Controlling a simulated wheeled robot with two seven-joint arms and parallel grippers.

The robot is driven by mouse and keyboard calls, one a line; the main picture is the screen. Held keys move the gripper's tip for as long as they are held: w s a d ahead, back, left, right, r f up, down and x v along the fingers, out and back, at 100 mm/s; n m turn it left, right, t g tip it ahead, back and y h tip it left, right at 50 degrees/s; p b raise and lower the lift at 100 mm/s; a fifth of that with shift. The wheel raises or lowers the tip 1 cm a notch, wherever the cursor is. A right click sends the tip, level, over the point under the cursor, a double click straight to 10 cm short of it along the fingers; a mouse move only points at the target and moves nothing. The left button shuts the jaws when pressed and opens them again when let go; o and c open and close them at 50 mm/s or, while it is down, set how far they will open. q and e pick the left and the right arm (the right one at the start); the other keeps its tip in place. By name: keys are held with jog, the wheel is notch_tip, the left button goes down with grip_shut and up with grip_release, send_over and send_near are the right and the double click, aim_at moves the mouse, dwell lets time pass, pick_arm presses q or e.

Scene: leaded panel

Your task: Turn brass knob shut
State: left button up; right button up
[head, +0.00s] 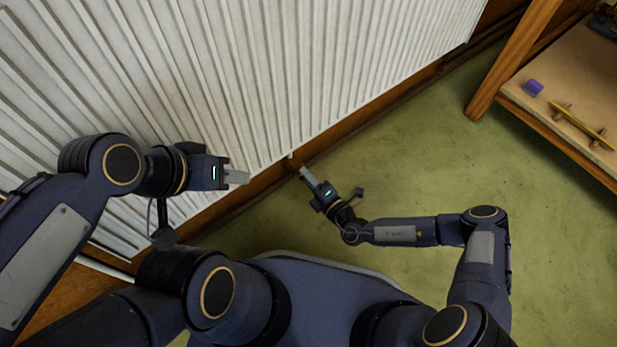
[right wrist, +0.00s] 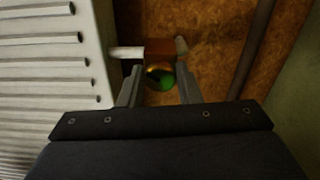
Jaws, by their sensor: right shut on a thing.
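The brass knob (right wrist: 157,71) shows in the right wrist view between the two fingers of my right gripper (right wrist: 159,92). A green patch (right wrist: 167,83) shows at its lower right. My right gripper is shut on the knob, and its fingers hide the knob's sides. In the head view my right gripper (head: 304,174) reaches to the foot of the white ribbed panel, where the knob is too small to make out clearly. My left gripper (head: 238,177) is in front of the panel, apart from the knob; its fingers look like one pale block.
The white ribbed panel (head: 330,50) fills the upper left. A reddish-brown block (right wrist: 160,47) lies just beyond the knob. The green floor (head: 420,160) between is clear.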

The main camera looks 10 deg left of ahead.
jog(key=m+b, duration=0.2)
jog(key=m, duration=0.9)
jog(key=shift+f, duration=0.2)
jog(key=shift+m, duration=0.3)
jog(key=o, duration=0.9)
jog(key=shift+o, duration=0.2)
